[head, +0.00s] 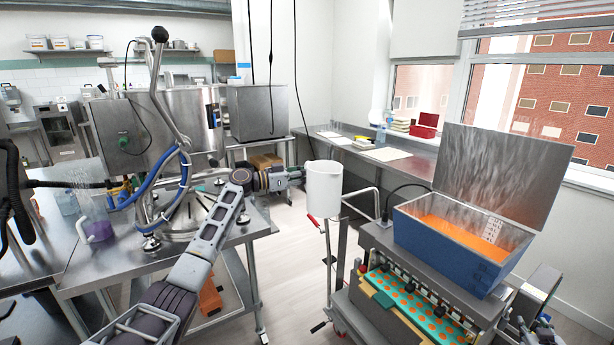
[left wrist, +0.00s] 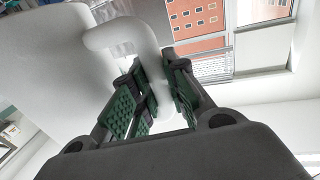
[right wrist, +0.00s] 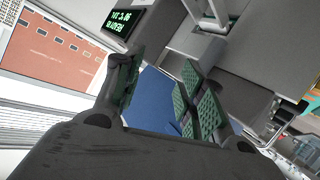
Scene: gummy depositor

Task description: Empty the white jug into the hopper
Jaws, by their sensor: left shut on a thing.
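The white jug (head: 325,190) is upright in the air in the middle of the head view, left of the hopper and apart from it. My left gripper (left wrist: 158,88) is shut on the jug's handle (left wrist: 110,35); the white jug body (left wrist: 45,70) fills the left of that view. Its contents are hidden. The blue hopper (head: 440,248) is on top of the depositor at right, its metal lid (head: 500,170) raised, with orange material (head: 465,232) inside. My right gripper (right wrist: 165,88) is open and empty; the hopper's blue wall (right wrist: 155,100) shows between its fingers.
The depositor (head: 400,300) has a teal mould tray with orange rounds under its nozzles. A steel table (head: 120,260) with a clamp-like frame and blue hose stands at left. A window counter (head: 350,150) runs behind. A green-lettered display (right wrist: 125,22) is near the right gripper.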

